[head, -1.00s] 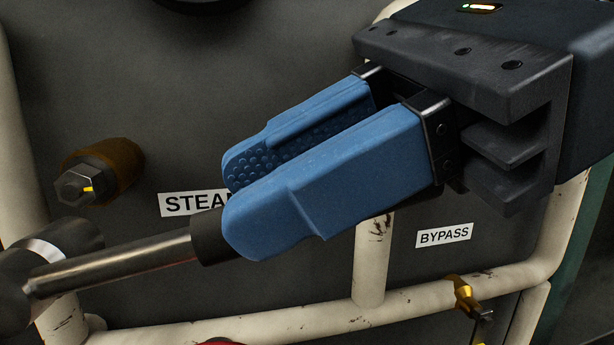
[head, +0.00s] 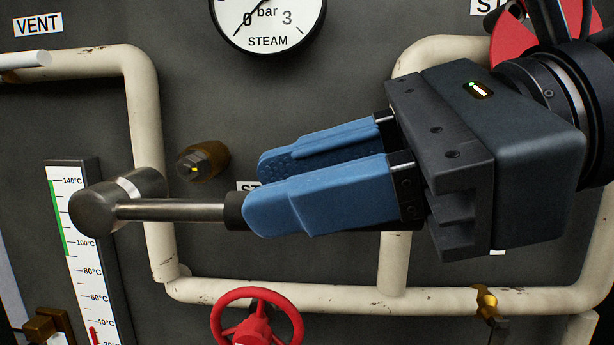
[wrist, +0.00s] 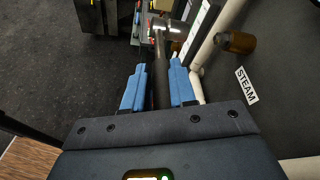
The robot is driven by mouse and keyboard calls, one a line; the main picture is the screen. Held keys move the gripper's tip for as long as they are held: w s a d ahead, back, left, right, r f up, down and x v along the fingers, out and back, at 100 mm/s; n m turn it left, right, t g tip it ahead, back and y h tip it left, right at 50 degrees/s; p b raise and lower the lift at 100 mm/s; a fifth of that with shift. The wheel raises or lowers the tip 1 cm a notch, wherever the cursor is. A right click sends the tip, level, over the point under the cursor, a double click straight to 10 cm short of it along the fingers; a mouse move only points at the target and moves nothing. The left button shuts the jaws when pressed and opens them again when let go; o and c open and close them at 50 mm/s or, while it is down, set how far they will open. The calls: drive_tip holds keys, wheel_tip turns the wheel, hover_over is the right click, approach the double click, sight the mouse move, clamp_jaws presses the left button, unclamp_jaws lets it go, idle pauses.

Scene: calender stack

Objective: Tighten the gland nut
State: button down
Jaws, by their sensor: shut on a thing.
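The gland nut appears to be the dark hex nut (head: 193,165) with a yellow mark on a brass fitting on the dark panel; the fitting also shows in the wrist view (wrist: 235,42). My gripper (head: 256,190) has blue padded fingers shut on the dark grip of a steel wrench (head: 170,209). The wrench points left, its round head (head: 105,205) left of and below the nut, apart from it in the picture. In the wrist view the wrench head (wrist: 168,32) is left of the fitting. The head's working face is hidden.
Cream pipes (head: 148,130) run around the nut. A thermometer scale (head: 80,240) stands behind the wrench head. A red handwheel (head: 257,318) is below, and a steam gauge (head: 267,22) is above. The STEAM label (wrist: 246,85) is partly covered by my finger in the head view.

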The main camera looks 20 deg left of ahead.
drive_tip(key=shift+f+b, duration=0.1)
drive_tip(key=shift+b, duration=0.35)
drive_tip(key=shift+w+a+b, duration=0.2)
drive_tip(key=shift+w+b, duration=0.15)
drive_tip(key=shift+w, duration=0.45)
drive_tip(key=shift+w+a+b, duration=0.15)
drive_tip(key=shift+w+b, duration=0.2)
drive_tip(key=shift+w, duration=0.5)
drive_tip(key=shift+w+a+b, duration=0.2)
drive_tip(key=shift+w+b, duration=0.15)
drive_tip(key=shift+w, duration=0.45)
drive_tip(key=shift+b, duration=0.35)
drive_tip(key=shift+w+a+b, duration=0.2)
drive_tip(key=shift+w, duration=0.5)
drive_tip(key=shift+w+a+b, duration=0.15)
drive_tip(key=shift+w, duration=0.55)
drive_tip(key=c, duration=1.5)
unclamp_jaws()
drive_tip(key=shift+c, duration=0.2)
clamp_jaws()
